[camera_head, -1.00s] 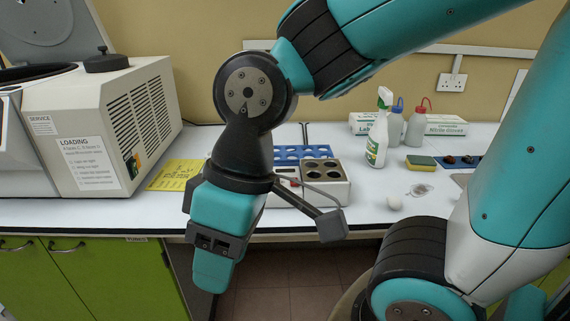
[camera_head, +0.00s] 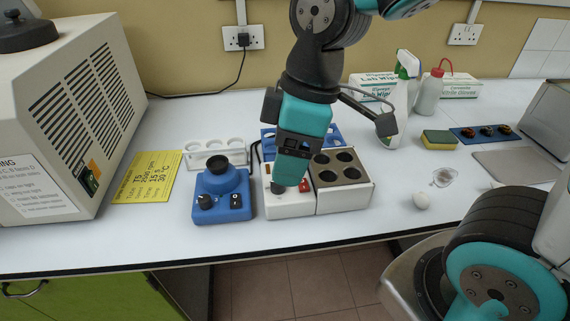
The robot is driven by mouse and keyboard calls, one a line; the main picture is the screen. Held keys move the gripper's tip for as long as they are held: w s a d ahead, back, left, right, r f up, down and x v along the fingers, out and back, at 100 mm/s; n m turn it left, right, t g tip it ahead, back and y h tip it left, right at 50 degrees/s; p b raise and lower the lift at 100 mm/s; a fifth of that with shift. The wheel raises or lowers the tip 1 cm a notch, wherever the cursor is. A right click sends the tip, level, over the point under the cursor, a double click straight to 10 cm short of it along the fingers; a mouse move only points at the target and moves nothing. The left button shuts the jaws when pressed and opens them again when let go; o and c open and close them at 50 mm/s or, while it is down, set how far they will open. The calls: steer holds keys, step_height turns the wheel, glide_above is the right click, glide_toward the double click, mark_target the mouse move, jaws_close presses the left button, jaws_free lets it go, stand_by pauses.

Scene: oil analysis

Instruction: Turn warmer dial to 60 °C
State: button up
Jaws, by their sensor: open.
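The warmer (camera_head: 343,200) is a white box with a dark block of several round wells, standing near the front of the bench. Its lower control part (camera_head: 290,207) is on the left, with a red switch (camera_head: 305,185). A dark round shape beneath my gripper, at the left of the switch, looks like the dial (camera_head: 277,188); it is mostly covered and its setting cannot be read. My gripper (camera_head: 287,181) points down over this control part, open and with nothing seen between its fingers. Whether it touches the dial cannot be told.
A blue mixer (camera_head: 222,203) with a black cup stands close on the left. A white rack (camera_head: 214,147) and a blue rack (camera_head: 267,149) are behind. A large white machine (camera_head: 60,120) and a yellow note (camera_head: 147,177) are farther left.

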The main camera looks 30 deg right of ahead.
steer(key=w+d+n+h+p, duration=0.2)
steer(key=w+n+p, duration=0.1)
steer(key=w+n, duration=0.3)
steer(key=w+d+n+h+p, duration=0.1)
steer(key=w+d+n+p, duration=0.1)
steer(key=w+n, duration=0.35)
steer(key=f+p, duration=0.1)
steer(key=f, duration=1)
steer(key=f+p, duration=0.1)
steer(key=f, duration=0.5)
steer(key=shift+w+a+f+p, duration=0.15)
steer(key=shift+a+f+p, duration=0.1)
steer(key=shift+f+p, duration=0.1)
steer(key=c, duration=0.9)
